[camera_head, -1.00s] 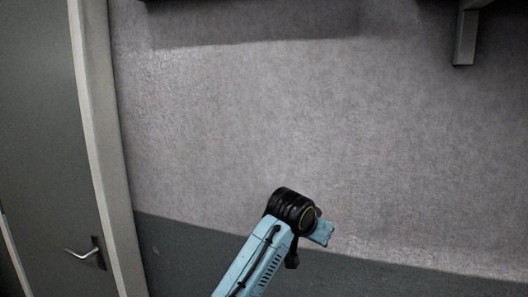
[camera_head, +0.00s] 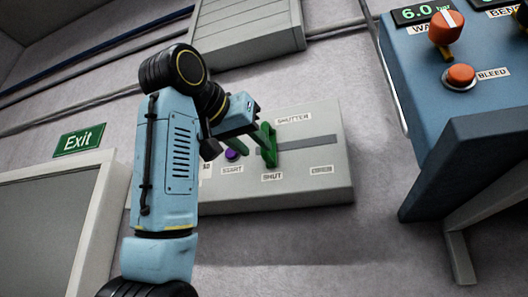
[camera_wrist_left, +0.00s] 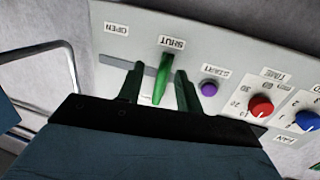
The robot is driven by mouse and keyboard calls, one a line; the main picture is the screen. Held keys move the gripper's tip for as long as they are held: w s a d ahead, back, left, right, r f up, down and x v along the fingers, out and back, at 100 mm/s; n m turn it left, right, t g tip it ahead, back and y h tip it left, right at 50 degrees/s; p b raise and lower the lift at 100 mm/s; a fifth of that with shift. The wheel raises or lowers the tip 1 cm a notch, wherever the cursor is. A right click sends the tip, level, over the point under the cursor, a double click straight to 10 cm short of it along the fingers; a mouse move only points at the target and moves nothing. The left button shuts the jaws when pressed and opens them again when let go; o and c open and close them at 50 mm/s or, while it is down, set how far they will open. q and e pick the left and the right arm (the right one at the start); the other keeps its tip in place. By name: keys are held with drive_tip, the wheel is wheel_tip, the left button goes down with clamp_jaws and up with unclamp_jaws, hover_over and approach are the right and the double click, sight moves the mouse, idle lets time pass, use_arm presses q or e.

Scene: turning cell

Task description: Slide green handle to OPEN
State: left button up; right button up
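The green handle (camera_wrist_left: 162,80) sits at the SHUT end of its slot, under the SHUT label (camera_wrist_left: 171,43) in the left wrist view. The OPEN label (camera_wrist_left: 116,29) is at the slot's other end. My left gripper (camera_wrist_left: 159,88) is open, with its dark green fingers on either side of the handle and a visible gap at each side. In the head view my left gripper (camera_head: 252,143) is at the left end of the slot (camera_head: 310,145); handle and fingers overlap there and are hard to separate. My right gripper is not in view.
A purple START button (camera_wrist_left: 209,89) is beside the right finger in the wrist view, with red (camera_wrist_left: 261,106) and blue (camera_wrist_left: 307,121) knobs farther right. In the head view a blue cabinet (camera_head: 430,100) with an orange BLEED button (camera_head: 460,75) stands right of the grey shutter panel (camera_head: 325,190).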

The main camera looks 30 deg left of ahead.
use_arm(q)
drive_tip(key=s+r, duration=0.5)
drive_tip(key=s, duration=0.1)
drive_tip(key=shift+t, duration=0.4)
drive_tip(key=w+p, duration=0.1)
drive_tip(key=w, duration=0.3)
drive_tip(key=w+p, duration=0.2)
drive_tip(key=w, duration=0.2)
drive_tip(key=w+a+p, duration=0.1)
drive_tip(key=w+p, duration=0.1)
drive_tip(key=w, duration=0.3)
drive_tip(key=shift+a+f, duration=0.1)
drive_tip(key=shift+f, duration=0.1)
clamp_jaws()
drive_tip(key=shift+s, duration=0.1)
